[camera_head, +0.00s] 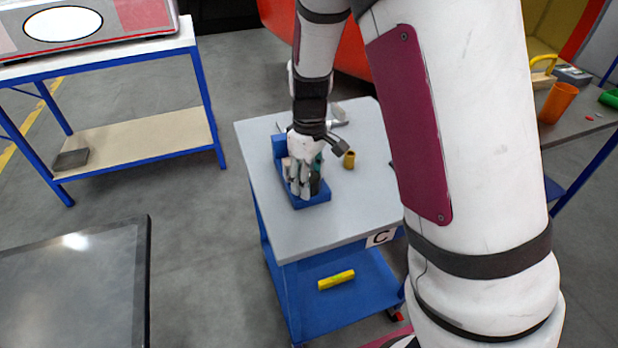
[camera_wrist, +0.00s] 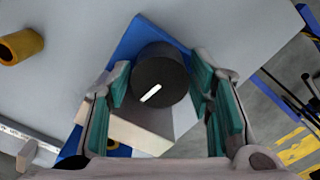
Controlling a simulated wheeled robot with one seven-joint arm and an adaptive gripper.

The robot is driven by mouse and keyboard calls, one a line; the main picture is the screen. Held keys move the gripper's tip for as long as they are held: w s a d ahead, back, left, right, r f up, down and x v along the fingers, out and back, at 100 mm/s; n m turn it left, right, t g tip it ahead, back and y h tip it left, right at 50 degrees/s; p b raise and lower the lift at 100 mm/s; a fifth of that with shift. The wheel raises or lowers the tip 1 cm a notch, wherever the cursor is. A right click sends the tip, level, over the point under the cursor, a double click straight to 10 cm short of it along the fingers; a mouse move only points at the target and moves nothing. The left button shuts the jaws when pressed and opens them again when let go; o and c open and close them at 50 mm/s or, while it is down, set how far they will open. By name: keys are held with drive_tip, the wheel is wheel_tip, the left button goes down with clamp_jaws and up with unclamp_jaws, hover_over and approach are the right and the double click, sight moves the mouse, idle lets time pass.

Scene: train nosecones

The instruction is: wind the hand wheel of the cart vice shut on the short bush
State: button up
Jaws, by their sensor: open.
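The blue vice (camera_head: 313,199) sits on the grey top of the cart (camera_head: 362,217). My gripper (camera_head: 302,187) points down over it and hides most of it. In the wrist view, the dark round hand wheel (camera_wrist: 160,72) with a white mark lies between my two open, teal-padded fingers, one on each side. I cannot tell whether the pads touch its rim. A pale block (camera_wrist: 137,130) of the vice lies below the wheel. A small brass-coloured piece (camera_wrist: 113,146) shows beside that block, mostly hidden; I cannot tell if it is the short bush.
A metal tool (camera_head: 338,122) lies behind. A yellow bar (camera_head: 336,280) is on the lower shelf. An orange cup (camera_head: 558,103) stands on the right bench.

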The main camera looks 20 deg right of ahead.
drive_tip(key=c, duration=0.9)
drive_tip(key=shift+m, duration=0.3)
drive_tip(key=m+p, duration=0.2)
drive_tip(key=m, duration=0.2)
drive_tip(key=m+p, duration=0.2)
drive_tip(key=m, duration=0.4)
drive_tip(key=shift+w, duration=0.1)
idle(0.4)
drive_tip(key=o, duration=0.9)
